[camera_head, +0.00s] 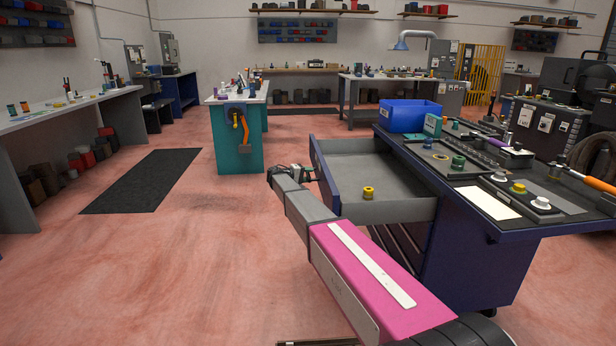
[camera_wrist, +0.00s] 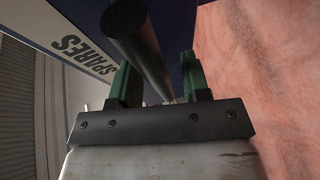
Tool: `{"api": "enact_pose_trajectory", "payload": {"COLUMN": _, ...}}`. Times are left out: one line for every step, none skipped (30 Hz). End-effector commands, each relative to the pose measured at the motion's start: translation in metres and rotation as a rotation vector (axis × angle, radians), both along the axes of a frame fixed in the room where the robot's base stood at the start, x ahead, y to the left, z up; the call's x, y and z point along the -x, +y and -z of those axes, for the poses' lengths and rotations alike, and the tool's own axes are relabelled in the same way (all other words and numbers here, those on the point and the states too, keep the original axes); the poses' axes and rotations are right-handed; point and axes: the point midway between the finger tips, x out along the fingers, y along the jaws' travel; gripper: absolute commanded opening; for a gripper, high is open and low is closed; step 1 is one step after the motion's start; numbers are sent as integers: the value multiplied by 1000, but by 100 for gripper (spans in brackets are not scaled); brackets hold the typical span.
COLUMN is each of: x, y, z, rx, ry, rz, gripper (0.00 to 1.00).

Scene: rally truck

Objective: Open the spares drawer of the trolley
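The spares drawer of the dark blue trolley (camera_head: 465,255) is pulled well out, its grey floor (camera_head: 352,170) showing. Its front panel (camera_head: 322,170) faces left in the head view. My gripper (camera_head: 300,172) is at the outer side of that panel. In the wrist view the drawer's "SPARES" label (camera_wrist: 85,55) is at upper left, and a dark round bar handle (camera_wrist: 140,45) runs between the green fingers of my gripper (camera_wrist: 160,85). The fingers are apart, with a narrow gap between bar and right finger. Their contact with the bar is unclear.
A yellow part (camera_head: 368,192) sits in the drawer. A blue bin (camera_head: 408,116) and several small parts stand on the trolley top. A teal workbench (camera_head: 238,150) stands farther back. The reddish floor left of the drawer is clear, with a black mat (camera_head: 142,180).

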Motion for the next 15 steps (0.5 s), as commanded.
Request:
{"api": "enact_pose_trajectory", "payload": {"x": 0, "y": 0, "z": 0, "rx": 0, "ry": 0, "rz": 0, "gripper": 43}}
{"api": "enact_pose_trajectory", "payload": {"x": 0, "y": 0, "z": 0, "rx": 0, "ry": 0, "rz": 0, "gripper": 43}}
{"api": "enact_pose_trajectory", "payload": {"x": 1, "y": 1, "z": 0, "rx": 0, "ry": 0, "rz": 0, "gripper": 43}}
{"api": "enact_pose_trajectory", "payload": {"x": 1, "y": 3, "z": -1, "rx": 0, "ry": 0, "rz": -1, "gripper": 43}}
{"api": "enact_pose_trajectory", "payload": {"x": 2, "y": 5, "z": -1, "rx": 0, "ry": 0, "rz": -1, "gripper": 43}}
{"api": "enact_pose_trajectory", "payload": {"x": 4, "y": 8, "z": -2, "rx": 0, "ry": 0, "rz": -2, "gripper": 43}}
{"api": "enact_pose_trajectory", "payload": {"x": 5, "y": 12, "z": -2, "rx": 0, "ry": 0, "rz": -2, "gripper": 43}}
{"api": "enact_pose_trajectory", "payload": {"x": 7, "y": 16, "z": -3, "rx": 0, "ry": 0, "rz": -2, "gripper": 43}}
{"api": "enact_pose_trajectory", "payload": {"x": 10, "y": 21, "z": -4, "rx": 0, "ry": 0, "rz": -2, "gripper": 43}}
{"api": "enact_pose_trajectory", "payload": {"x": 12, "y": 26, "z": -5, "rx": 0, "ry": 0, "rz": -2, "gripper": 43}}
{"api": "enact_pose_trajectory", "payload": {"x": 15, "y": 31, "z": -6, "rx": 0, "ry": 0, "rz": -2, "gripper": 43}}
{"api": "enact_pose_trajectory", "payload": {"x": 18, "y": 38, "z": -8, "rx": 0, "ry": -1, "rz": -3, "gripper": 43}}
{"api": "enact_pose_trajectory", "payload": {"x": 20, "y": 44, "z": -9, "rx": 0, "ry": -1, "rz": -3, "gripper": 43}}
{"api": "enact_pose_trajectory", "payload": {"x": 23, "y": 49, "z": -10, "rx": 0, "ry": -1, "rz": -3, "gripper": 43}}
{"api": "enact_pose_trajectory", "payload": {"x": 26, "y": 55, "z": -11, "rx": 0, "ry": 0, "rz": -2, "gripper": 43}}
